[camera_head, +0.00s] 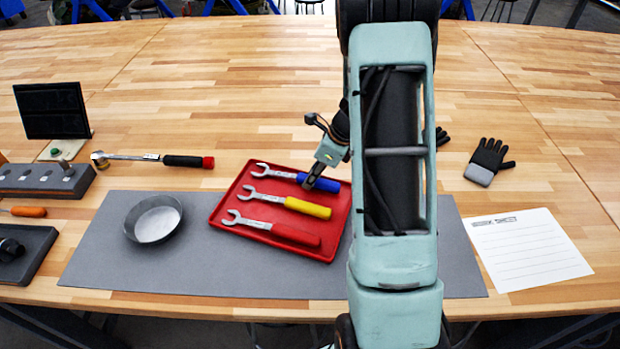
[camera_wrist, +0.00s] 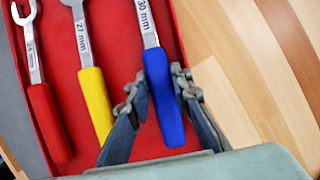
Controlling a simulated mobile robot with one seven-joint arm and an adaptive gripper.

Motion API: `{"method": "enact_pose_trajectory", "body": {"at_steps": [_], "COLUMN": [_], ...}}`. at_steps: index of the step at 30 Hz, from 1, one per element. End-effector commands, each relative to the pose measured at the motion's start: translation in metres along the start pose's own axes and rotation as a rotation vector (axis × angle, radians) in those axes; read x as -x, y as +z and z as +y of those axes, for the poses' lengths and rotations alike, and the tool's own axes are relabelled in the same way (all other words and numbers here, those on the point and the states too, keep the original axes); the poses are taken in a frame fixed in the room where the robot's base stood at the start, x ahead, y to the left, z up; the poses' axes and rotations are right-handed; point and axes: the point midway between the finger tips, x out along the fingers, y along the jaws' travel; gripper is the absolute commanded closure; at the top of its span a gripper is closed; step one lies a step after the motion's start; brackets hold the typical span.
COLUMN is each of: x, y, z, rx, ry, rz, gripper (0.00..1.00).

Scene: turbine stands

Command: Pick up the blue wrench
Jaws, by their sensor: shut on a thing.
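The blue wrench (camera_head: 285,174) lies at the far side of the red tray (camera_head: 220,216), its jaw end to the left. In the wrist view its blue handle (camera_wrist: 164,98) is between my two fingers, and its metal shank reads 30 mm. My gripper (camera_head: 312,180) is shut on that handle in the head view. The wrench still appears to be at the tray; the wrist view does not show clearly whether it touches the tray floor. The yellow wrench (camera_head: 307,207) and the red wrench (camera_head: 290,235) lie beside it in the tray, apart from my fingers.
The tray rests on a grey mat (camera_head: 110,262) with a round metal bowl (camera_head: 154,222) to its left. A torque wrench (camera_head: 140,157) lies behind. Gloves (camera_head: 487,162) and a paper sheet (camera_head: 527,250) lie to the right. The wooden table behind is mostly clear.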

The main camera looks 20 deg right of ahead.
Motion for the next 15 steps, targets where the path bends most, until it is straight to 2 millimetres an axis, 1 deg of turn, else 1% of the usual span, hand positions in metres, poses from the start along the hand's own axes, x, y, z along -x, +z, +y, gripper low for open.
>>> {"method": "enact_pose_trajectory", "body": {"at_steps": [4, 6, 8, 15], "x": [0.016, 0.027, 0.032, 0.07], "y": [0.008, 0.012, 0.018, 0.05], "z": [-0.002, -0.002, 0.006, 0.043], "rx": [0.003, 0.005, 0.005, 0.007], "ry": [-0.005, -0.006, -0.004, -0.005], "rz": [-0.002, -0.002, -0.002, -0.004], "gripper": [1.0, 1.0, 1.0, 1.0]}}
